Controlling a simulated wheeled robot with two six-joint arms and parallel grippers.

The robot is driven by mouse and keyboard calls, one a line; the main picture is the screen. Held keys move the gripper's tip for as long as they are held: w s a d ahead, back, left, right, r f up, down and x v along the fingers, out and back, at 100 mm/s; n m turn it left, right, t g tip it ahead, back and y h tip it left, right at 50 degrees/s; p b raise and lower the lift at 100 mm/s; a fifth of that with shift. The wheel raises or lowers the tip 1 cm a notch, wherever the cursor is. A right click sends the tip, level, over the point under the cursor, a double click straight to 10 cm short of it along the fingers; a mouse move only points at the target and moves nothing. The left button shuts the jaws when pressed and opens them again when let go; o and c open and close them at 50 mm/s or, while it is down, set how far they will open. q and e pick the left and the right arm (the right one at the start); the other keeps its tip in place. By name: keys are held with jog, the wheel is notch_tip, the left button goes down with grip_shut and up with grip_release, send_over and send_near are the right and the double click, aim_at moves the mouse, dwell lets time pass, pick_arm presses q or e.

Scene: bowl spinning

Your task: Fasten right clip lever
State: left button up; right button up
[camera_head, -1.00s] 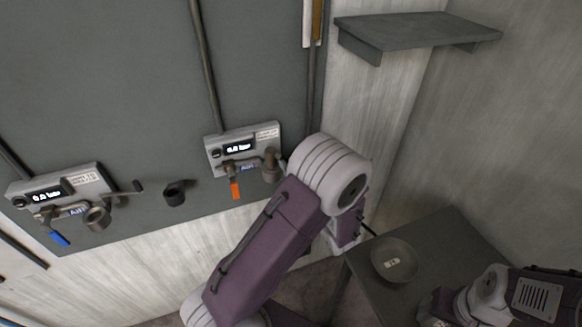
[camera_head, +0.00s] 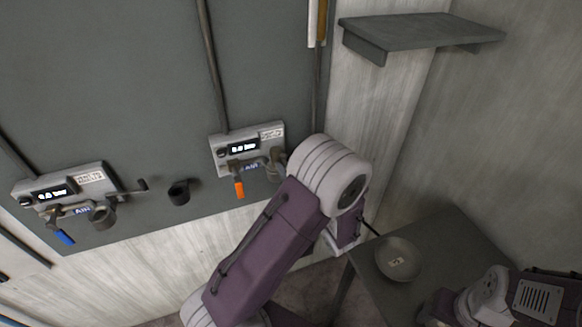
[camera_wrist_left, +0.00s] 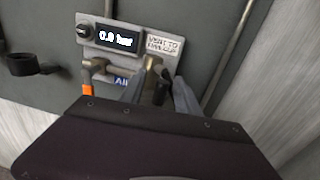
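The right wall unit (camera_head: 222,156) is a grey box with a display and a label. Under it are an orange handle (camera_head: 239,190) and a brass coupling fitting (camera_head: 275,163), partly behind my left arm. In the left wrist view, the unit (camera_wrist_left: 88,50) reads 0.0 bar. My left gripper (camera_wrist_left: 161,82) points up at the fitting; its two fingers are apart. A dark lever (camera_wrist_left: 161,94) shows between them; I cannot tell whether either finger touches it. In the head view my own arm hides the left gripper.
A left wall unit (camera_head: 112,176) has a blue handle (camera_head: 64,237). A black holder ring (camera_head: 179,193) is fixed between the units. A dark table (camera_head: 435,245) at the right holds a bowl (camera_head: 397,259). A shelf (camera_head: 420,32) hangs above.

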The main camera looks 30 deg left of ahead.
pick_arm(q)
jog(key=shift+d, duration=0.1)
jog(key=shift+s+d, duration=0.1)
jog(key=shift+d, duration=0.2)
jog(key=b+v, duration=0.1)
jog(key=v, duration=0.7)
jog(key=shift+s, duration=0.2)
